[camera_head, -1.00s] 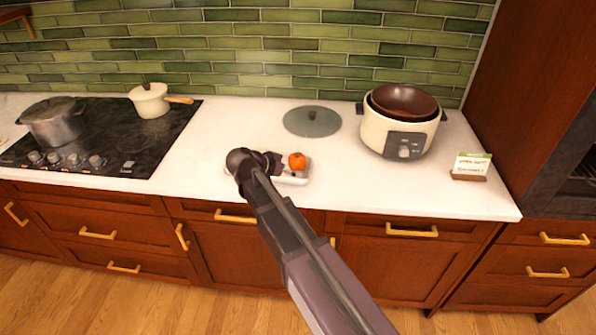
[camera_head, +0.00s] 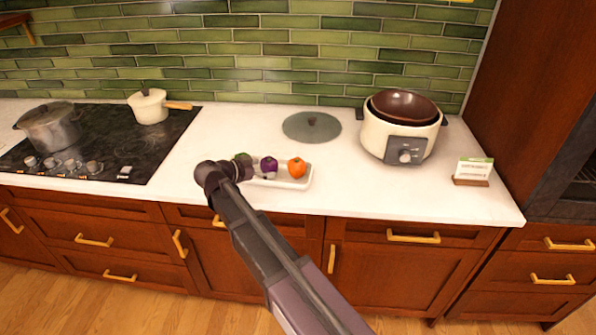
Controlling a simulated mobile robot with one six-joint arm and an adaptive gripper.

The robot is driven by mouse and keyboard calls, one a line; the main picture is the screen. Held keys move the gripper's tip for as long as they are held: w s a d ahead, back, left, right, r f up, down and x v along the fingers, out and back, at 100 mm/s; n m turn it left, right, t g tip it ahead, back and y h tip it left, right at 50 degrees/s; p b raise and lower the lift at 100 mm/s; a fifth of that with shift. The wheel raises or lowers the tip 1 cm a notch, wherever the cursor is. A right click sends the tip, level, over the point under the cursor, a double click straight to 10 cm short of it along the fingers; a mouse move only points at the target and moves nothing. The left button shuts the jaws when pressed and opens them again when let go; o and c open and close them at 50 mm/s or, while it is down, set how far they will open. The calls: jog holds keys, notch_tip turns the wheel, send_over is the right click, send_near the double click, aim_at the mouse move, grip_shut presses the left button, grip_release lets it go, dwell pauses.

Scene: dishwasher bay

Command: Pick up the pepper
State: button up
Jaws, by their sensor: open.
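An orange pepper (camera_head: 297,167) sits at the right end of a small white tray (camera_head: 302,183) on the counter. A round purple vegetable (camera_head: 269,165) lies beside it to the left, and a bit of something green (camera_head: 244,157) shows at the tray's left end. My gripper (camera_head: 246,168) is open at the left end of the tray, left of the purple vegetable and apart from the pepper. My arm hides part of the tray's left end, and the fingertips are small and hard to make out.
A cream cooker (camera_head: 385,140) with a brown bowl (camera_head: 404,104) stands to the right, near a small card stand (camera_head: 473,171). A glass lid (camera_head: 312,126) lies behind the tray. The stove (camera_head: 95,145) holds a metal pot (camera_head: 50,128) and a cream saucepan (camera_head: 149,107).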

jog(key=b, duration=0.3)
send_near(296, 163)
jog(key=x, duration=0.3)
jog(key=shift+w+f, duration=0.2)
jog(key=shift+f, duration=0.3)
jog(key=shift+w+d, duration=0.25)
jog(key=shift+d, duration=0.1)
jog(key=shift+w+f, duration=0.1)
jog(key=shift+d+r+b+x, duration=0.15)
jog(key=shift+b+x, duration=0.1)
jog(key=shift+x, duration=1)
jog(key=shift+d+r+b+x, duration=0.1)
jog(key=shift+b+x, duration=0.15)
jog(key=shift+x, duration=1)
jog(key=shift+a, duration=0.1)
jog(key=c, duration=1)
jog(key=shift+o, duration=0.2)
jog(key=shift+r, duration=0.2)
